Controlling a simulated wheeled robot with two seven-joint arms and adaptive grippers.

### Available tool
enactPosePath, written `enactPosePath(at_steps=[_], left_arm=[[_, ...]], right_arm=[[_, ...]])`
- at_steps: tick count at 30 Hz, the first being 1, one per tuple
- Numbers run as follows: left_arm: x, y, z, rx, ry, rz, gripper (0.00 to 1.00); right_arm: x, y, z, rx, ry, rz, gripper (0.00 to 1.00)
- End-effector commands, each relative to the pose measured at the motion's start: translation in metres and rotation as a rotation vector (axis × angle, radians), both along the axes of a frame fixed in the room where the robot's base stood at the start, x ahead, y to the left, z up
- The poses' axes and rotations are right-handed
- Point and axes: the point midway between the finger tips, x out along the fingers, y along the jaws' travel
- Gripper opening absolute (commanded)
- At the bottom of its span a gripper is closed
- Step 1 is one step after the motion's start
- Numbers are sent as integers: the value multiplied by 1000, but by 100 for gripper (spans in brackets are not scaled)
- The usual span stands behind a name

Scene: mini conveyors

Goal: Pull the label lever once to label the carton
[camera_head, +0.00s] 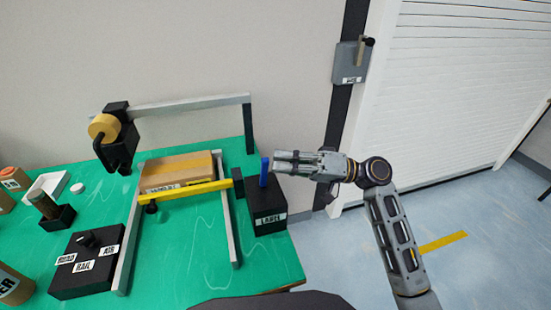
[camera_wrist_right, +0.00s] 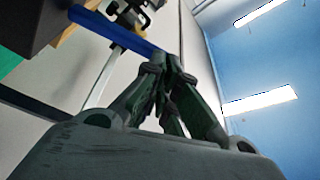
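The label lever (camera_head: 264,171) is a blue bar standing upright on a black box marked LABEL (camera_head: 268,206), at the right end of the green table. In the right wrist view the lever (camera_wrist_right: 112,31) runs from the dark box (camera_wrist_right: 32,22) to just beyond my fingertips. My right gripper (camera_head: 277,161) comes from the right, close beside the lever's upper part. Its fingers (camera_wrist_right: 168,65) meet with nothing visible between them; whether they touch the lever is unclear. The brown carton (camera_head: 185,168) lies on the rail frame behind a yellow bar. My left gripper is out of view.
The yellow bar (camera_head: 180,192) crosses in front of the carton. A black labeller head with a tan roll (camera_head: 104,127) stands at the back left. A black knob box marked ROAD, RAIL, AIR (camera_head: 82,281) is at front left. A wall switch (camera_head: 351,62) hangs behind.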

Motion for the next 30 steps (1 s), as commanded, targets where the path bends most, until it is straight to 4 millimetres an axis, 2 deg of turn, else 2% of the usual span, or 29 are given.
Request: enactPosePath(at_steps=[12, 18, 24, 30], left_arm=[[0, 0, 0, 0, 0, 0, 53], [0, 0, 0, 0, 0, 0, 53], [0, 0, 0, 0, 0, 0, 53], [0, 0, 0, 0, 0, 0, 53]], right_arm=[[-3, -61, -11, 3, 1, -6, 0], [-4, -84, -14, 4, 1, -8, 0], [-5, -95, -16, 5, 1, -8, 0], [-6, -96, -16, 6, 0, -7, 0]])
